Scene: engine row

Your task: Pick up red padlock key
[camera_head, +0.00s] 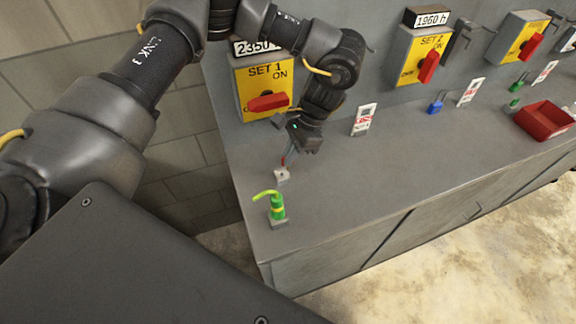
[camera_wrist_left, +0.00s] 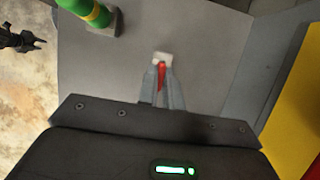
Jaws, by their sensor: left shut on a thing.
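The red padlock key (camera_wrist_left: 161,76) is a small red piece between the fingers of my left gripper (camera_wrist_left: 163,88) in the left wrist view. The fingers are shut on it. Its far end meets a small pale block (camera_wrist_left: 162,57); I cannot tell whether it still sits in the block. In the head view my left gripper (camera_head: 290,155) points down at the bench, just above the pale block (camera_head: 281,175), with a bit of red showing. A dark gripper, apparently my right one (camera_wrist_left: 22,40), shows at the left wrist view's left edge; its jaw opening is unclear.
Yellow switch boxes with red handles line the back, the nearest marked SET 1 (camera_head: 262,85). A blue padlock (camera_head: 436,104) and red tray (camera_head: 546,120) are farther right.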

